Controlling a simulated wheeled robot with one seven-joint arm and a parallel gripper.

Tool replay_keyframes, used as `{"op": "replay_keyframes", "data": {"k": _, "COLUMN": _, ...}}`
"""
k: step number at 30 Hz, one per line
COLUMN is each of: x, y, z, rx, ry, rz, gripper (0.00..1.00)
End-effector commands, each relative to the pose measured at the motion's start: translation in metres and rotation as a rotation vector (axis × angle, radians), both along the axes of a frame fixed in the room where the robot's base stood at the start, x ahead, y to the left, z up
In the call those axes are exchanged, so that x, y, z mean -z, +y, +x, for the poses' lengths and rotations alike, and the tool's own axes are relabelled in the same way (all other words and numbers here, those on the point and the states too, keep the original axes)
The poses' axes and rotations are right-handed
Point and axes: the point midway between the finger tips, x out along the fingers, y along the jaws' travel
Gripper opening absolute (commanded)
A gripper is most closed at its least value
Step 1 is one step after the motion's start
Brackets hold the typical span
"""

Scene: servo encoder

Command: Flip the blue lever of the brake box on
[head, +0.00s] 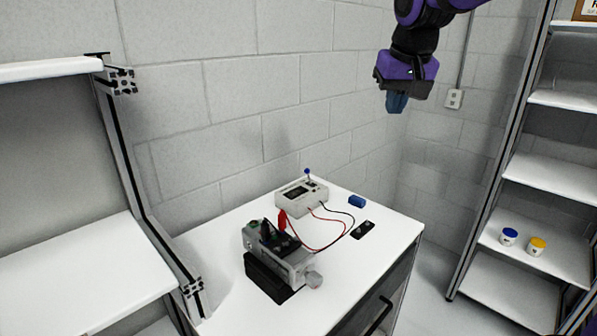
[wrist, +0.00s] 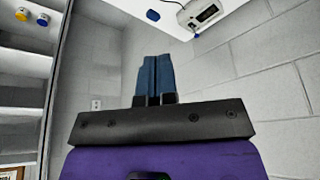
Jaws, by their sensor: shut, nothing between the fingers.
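The brake box (head: 301,198) is a pale box with a dark display, standing at the back of the white table. Its blue lever (head: 308,173) is a small blue knob on a thin stem, standing up from the box's back edge. In the wrist view the box (wrist: 203,13) shows at the top, partly cut off, with the blue lever knob (wrist: 195,30) at its lower edge. My gripper (head: 396,103) is high above and to the right of the table, well apart from the box. Its blue fingers (wrist: 155,78) are together and empty.
A grey servo device (head: 278,254) with a red clip stands at the table's front, wired to the box. A blue block (head: 357,201) and a small black piece (head: 363,230) lie to the right. White shelves (head: 548,178) stand right, holding two small jars (head: 509,236).

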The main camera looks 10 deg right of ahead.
Motion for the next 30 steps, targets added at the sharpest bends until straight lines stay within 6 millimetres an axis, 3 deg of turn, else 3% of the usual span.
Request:
{"op": "replay_keyframes", "data": {"k": 3, "x": 0.005, "y": 0.004, "z": 0.036, "rx": 0.018, "ry": 0.015, "rz": -0.014, "gripper": 0.0}}
{"op": "replay_keyframes", "data": {"k": 14, "x": 0.032, "y": 0.023, "z": 0.135, "rx": 0.075, "ry": 0.041, "rz": -0.076, "gripper": 0.0}}
{"op": "replay_keyframes", "data": {"k": 30, "x": 0.11, "y": 0.075, "z": 0.267, "rx": 0.13, "ry": 0.043, "rz": -0.217, "gripper": 0.0}}
